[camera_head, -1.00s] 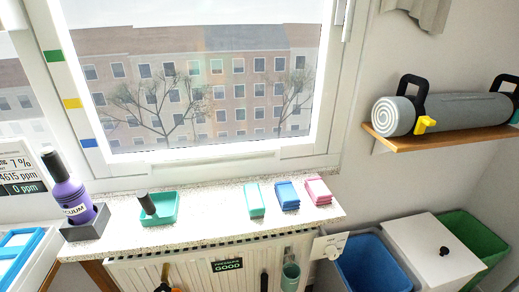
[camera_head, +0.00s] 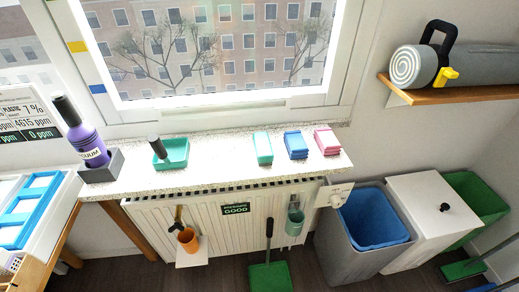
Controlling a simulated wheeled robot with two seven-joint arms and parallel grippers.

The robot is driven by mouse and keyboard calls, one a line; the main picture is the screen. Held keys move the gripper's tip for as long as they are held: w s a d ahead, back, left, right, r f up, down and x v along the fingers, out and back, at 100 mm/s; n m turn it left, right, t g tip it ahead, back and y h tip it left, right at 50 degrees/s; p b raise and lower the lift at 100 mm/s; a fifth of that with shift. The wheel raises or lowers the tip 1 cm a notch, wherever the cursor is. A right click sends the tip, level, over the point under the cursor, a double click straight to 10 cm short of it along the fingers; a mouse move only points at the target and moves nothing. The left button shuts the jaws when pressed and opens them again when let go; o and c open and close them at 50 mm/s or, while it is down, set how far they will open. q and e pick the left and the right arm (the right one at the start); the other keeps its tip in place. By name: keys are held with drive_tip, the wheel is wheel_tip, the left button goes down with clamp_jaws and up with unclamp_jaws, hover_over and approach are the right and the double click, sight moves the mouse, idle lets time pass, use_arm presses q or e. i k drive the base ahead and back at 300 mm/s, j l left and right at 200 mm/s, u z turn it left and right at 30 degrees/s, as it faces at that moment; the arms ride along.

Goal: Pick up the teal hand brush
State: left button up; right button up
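On the speckled window sill, a teal tray-like piece (camera_head: 176,152) has a dark upright handle (camera_head: 156,147) at its left side. I cannot tell whether this is the hand brush or a holder with a brush in it. A teal cup (camera_head: 295,222) hangs at the radiator's right end with a small dark thing in its top, too small to make out. A green broom or dustpan head (camera_head: 270,277) with a dark handle stands on the floor below the radiator. Neither of my grippers is in view.
Teal, blue and pink cloth stacks (camera_head: 297,145) lie on the sill (camera_head: 220,150). A purple bottle (camera_head: 84,140) stands in a grey holder at its left. An orange cup (camera_head: 188,240) hangs at the radiator. Grey, white and green bins (camera_head: 425,222) stand right, under a shelf (camera_head: 455,93).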

sight(264, 154)
drive_tip(key=i+l+u, duration=0.1)
drive_tip(key=l+u, duration=0.3)
drive_tip(key=l, duration=0.4)
drive_tip(key=l+u, duration=0.4)
drive_tip(key=l, duration=0.35)
